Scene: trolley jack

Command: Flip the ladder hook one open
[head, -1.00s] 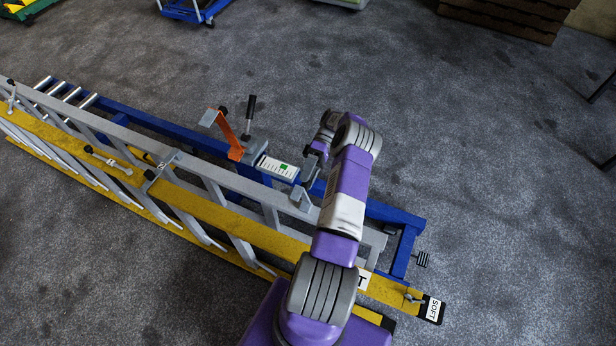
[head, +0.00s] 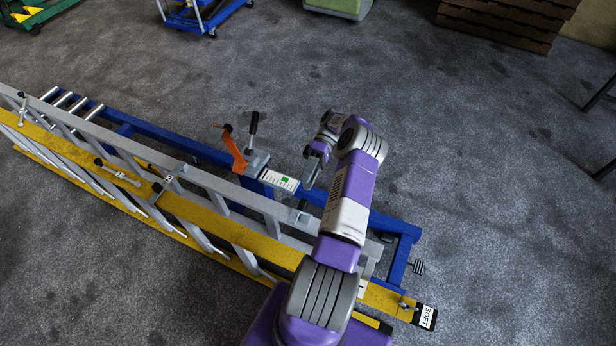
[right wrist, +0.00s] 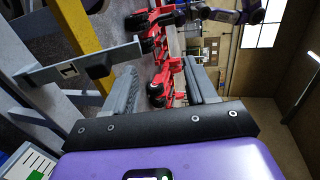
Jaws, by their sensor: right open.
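The ladder lies along the yellow-and-grey rails in the head view, running from upper left to lower right. A grey bracket on the upper rail (head: 300,215), just below my right gripper in the head view, seems to be the same hook. My right gripper (head: 316,170) is open and empty. Its fingers (right wrist: 160,88) also show in the right wrist view, the left one close to the hook's end; contact cannot be told. My left gripper is out of view.
A similar hook (head: 168,180) sits farther left on the ladder. A blue frame (head: 400,228) runs behind it, with an orange bracket (head: 237,155), a black-handled clamp (head: 254,135) and a white label plate (head: 279,181). Open grey floor lies behind.

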